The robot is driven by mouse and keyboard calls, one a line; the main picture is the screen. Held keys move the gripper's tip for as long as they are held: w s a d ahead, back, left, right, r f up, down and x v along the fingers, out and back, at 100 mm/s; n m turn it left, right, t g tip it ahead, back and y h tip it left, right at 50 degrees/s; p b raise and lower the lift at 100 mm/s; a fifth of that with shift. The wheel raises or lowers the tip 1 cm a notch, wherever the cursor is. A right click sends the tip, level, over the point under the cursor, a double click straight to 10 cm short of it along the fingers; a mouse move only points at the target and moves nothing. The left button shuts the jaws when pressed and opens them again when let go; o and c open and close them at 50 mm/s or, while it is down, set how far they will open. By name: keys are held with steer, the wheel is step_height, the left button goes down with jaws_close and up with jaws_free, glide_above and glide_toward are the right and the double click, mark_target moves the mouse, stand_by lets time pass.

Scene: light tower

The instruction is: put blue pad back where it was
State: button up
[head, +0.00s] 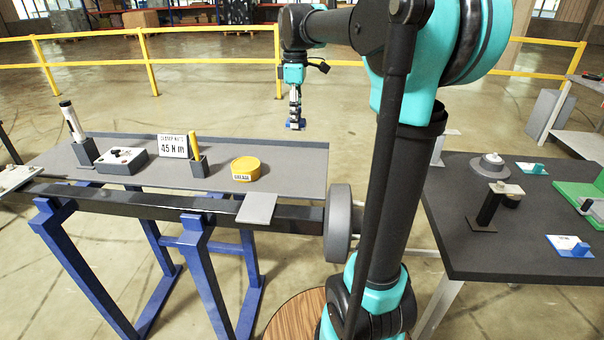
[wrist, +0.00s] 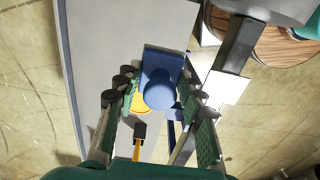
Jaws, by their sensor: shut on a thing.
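My gripper (head: 295,117) hangs fingers down in the head view, above and behind the right part of the grey bench. It is shut on the blue pad (head: 293,125), a flat blue plate with a round knob. In the wrist view the blue pad (wrist: 161,62) is between the two fingers, with the knob facing the camera. The pad is in the air, clear of the bench. Another blue piece with a white label (head: 571,245) sits on the dark table at the right.
The grey bench (head: 285,155) holds a yellow grease tin (head: 246,166), a "45 N m" sign (head: 173,146), a holder with a yellow stick (head: 198,165) and a control box (head: 121,160). The dark table (head: 460,250) carries several fixtures. A yellow railing (head: 215,61) stands behind.

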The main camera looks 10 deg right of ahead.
mark_target(297, 181)
step_height(297, 181, down, 20)
steer(key=shift+w+r, duration=0.1)
steer(key=shift+r, duration=0.05)
stand_by(0.4)
steer(key=o, duration=1)
step_height(297, 181, up, 12)
steer(key=shift+d+r, duration=0.1)
